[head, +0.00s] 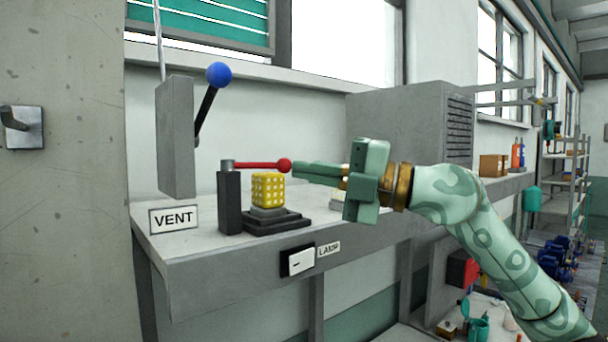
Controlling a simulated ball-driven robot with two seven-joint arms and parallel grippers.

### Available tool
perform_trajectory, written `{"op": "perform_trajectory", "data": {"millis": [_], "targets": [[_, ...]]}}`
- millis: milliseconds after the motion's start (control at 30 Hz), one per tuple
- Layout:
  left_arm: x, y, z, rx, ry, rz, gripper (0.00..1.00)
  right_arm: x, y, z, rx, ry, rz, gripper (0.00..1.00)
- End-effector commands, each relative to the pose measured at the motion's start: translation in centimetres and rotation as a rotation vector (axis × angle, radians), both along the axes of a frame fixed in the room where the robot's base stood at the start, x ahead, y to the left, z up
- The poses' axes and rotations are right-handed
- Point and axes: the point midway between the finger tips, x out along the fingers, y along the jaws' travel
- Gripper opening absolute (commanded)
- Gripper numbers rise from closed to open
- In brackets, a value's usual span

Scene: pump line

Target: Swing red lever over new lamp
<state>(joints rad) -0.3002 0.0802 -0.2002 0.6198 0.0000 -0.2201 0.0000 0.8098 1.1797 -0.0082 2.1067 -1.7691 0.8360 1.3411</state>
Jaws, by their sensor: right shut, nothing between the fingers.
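The red lever (258,164) lies roughly level, pivoting on a dark grey post (230,203), with its red ball end (284,165) to the right. The yellow caged lamp (268,189) sits on a stepped dark base just below the lever's arm. My right gripper (298,169) comes in from the right, its green fingers shut with nothing between them. The fingertips are at the ball end, on its right side; I cannot tell whether they touch it. My left gripper is not in view.
A grey panel with a blue-knobbed lever (218,74) stands left above a VENT sign (174,218). The LAMP label (328,249) and a white switch (298,262) are on the bench's front edge. A large grey louvred box (400,120) stands behind my right gripper.

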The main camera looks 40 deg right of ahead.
Motion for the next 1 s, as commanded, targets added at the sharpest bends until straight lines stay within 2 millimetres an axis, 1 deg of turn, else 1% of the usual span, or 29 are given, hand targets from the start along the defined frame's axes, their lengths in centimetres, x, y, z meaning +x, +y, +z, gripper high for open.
{"op": "perform_trajectory", "data": {"millis": [200, 433, 1000], "targets": [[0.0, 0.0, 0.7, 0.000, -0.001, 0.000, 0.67, 1.5, -1.0, 0.2, 0.001, 0.001, -0.001, 0.00], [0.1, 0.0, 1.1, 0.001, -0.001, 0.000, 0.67, 2.4, -1.4, 0.1, 0.000, 0.000, -0.001, 0.00], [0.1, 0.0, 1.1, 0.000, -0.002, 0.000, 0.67, 2.8, -1.6, 0.0, -0.001, -0.001, 0.000, 0.00]]}}
